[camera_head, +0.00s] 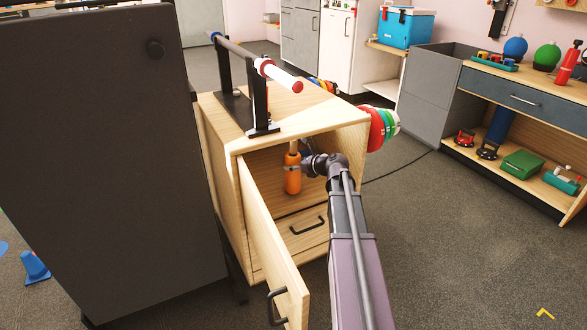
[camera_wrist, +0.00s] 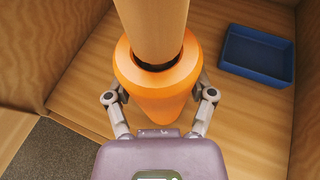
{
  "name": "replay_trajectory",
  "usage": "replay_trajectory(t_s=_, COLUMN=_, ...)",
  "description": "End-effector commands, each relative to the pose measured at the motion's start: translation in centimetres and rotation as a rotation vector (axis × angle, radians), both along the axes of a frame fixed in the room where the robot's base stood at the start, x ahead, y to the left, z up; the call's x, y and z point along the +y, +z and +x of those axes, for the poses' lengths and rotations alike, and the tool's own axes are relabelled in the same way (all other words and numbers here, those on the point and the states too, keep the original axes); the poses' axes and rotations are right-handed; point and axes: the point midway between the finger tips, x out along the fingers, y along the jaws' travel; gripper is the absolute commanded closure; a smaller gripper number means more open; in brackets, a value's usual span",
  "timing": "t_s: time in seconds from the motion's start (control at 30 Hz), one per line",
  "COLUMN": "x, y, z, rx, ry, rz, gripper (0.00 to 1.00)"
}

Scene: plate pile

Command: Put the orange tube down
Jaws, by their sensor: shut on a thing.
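The orange tube (camera_head: 292,177) is upright inside the open wooden cabinet (camera_head: 318,134), with a wooden rod standing out of its top. In the wrist view the tube (camera_wrist: 155,82) is in the middle, with the rod (camera_wrist: 152,25) above it. My gripper (camera_head: 306,166) reaches in from the right in the head view. In the wrist view its two fingers lie on both sides of the tube, shut on it. The tube's base is hidden in the wrist view, and I cannot tell whether it touches the cabinet floor.
A blue tray (camera_wrist: 257,56) lies on the cabinet floor, right of the tube. The cabinet door (camera_head: 270,240) hangs open on the left, and a drawer (camera_head: 303,230) is below. A bar on a black stand (camera_head: 262,105) is on top. Bare floor shows left of the tray.

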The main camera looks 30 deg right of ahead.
Motion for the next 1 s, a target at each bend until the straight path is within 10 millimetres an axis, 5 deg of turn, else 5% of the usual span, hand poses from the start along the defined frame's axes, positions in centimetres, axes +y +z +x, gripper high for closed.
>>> replay_trajectory(t_s=0.43, x=-0.01, y=-0.63, z=-0.02, rx=-0.001, ry=0.0, rz=0.001, gripper=0.9)
replay_trajectory(t_s=0.47, x=-0.01, y=-0.66, z=-0.02, rx=0.0, ry=0.001, rz=0.0, gripper=0.26)
replay_trajectory(t_s=0.57, x=-0.02, y=-0.65, z=-0.03, rx=0.0, ry=0.0, rz=0.0, gripper=0.0)
replay_trajectory(t_s=1.0, x=-0.05, y=-0.63, z=-0.09, rx=0.0, ry=0.0, rz=0.0, gripper=0.0)
